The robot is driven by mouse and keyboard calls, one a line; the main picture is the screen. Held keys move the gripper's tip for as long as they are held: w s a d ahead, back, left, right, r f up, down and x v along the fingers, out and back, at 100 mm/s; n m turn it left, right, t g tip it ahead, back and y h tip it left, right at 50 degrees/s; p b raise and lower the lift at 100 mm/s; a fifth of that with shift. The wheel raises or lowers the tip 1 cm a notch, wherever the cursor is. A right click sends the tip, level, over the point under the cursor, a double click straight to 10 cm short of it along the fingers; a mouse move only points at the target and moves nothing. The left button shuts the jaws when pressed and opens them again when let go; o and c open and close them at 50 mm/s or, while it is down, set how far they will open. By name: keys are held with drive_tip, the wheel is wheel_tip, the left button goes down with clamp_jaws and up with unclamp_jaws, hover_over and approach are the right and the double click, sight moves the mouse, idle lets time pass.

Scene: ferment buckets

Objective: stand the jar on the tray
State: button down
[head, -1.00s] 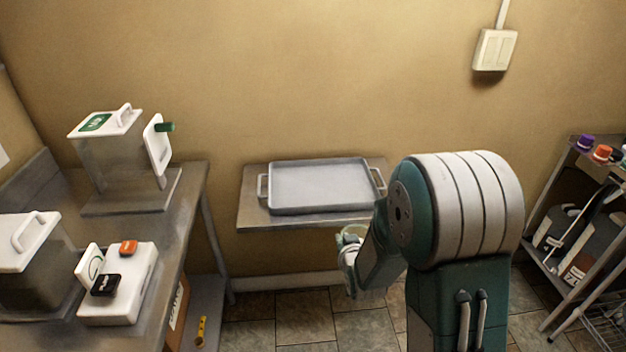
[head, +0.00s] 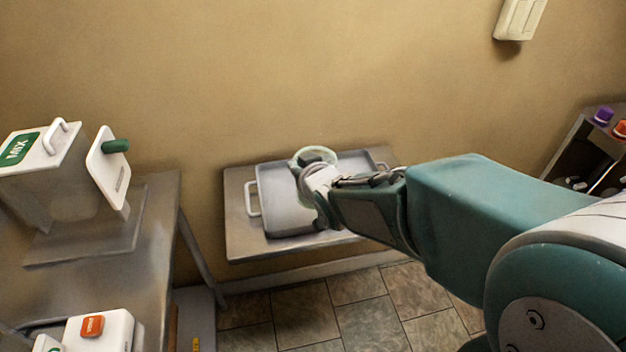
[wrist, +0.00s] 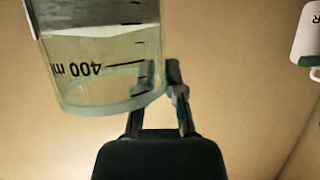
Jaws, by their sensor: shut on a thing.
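The jar (wrist: 105,65) is clear glass with black measuring marks and "400 ml" lettering, upside down in the wrist view. My gripper (wrist: 160,80) is shut on the jar near its rim or wall. In the head view the jar's round rim (head: 314,155) shows at my gripper (head: 312,180), over the tray. The grey metal tray (head: 275,215) has a handle at each end and lies on a small wall shelf (head: 238,205). My gripper hides part of the tray and the jar's lower part. I cannot tell whether the jar touches the tray.
A steel table (head: 155,235) stands at the left with a white-lidded "MIX" bucket (head: 45,165) on it. A white box with an orange button (head: 92,326) sits nearer. A rack with coloured caps (head: 603,115) stands at the right. The tray's left part is bare.

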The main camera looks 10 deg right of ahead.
drive_tip(key=w+d+f, duration=0.5)
drive_tip(key=w+f, duration=0.7)
drive_tip(key=w, duration=0.1)
drive_tip(key=shift+f, duration=0.4)
drive_tip(key=shift+d, duration=0.1)
drive_tip(key=c, duration=0.7)
unclamp_jaws()
drive_tip(key=shift+s+f, duration=0.1)
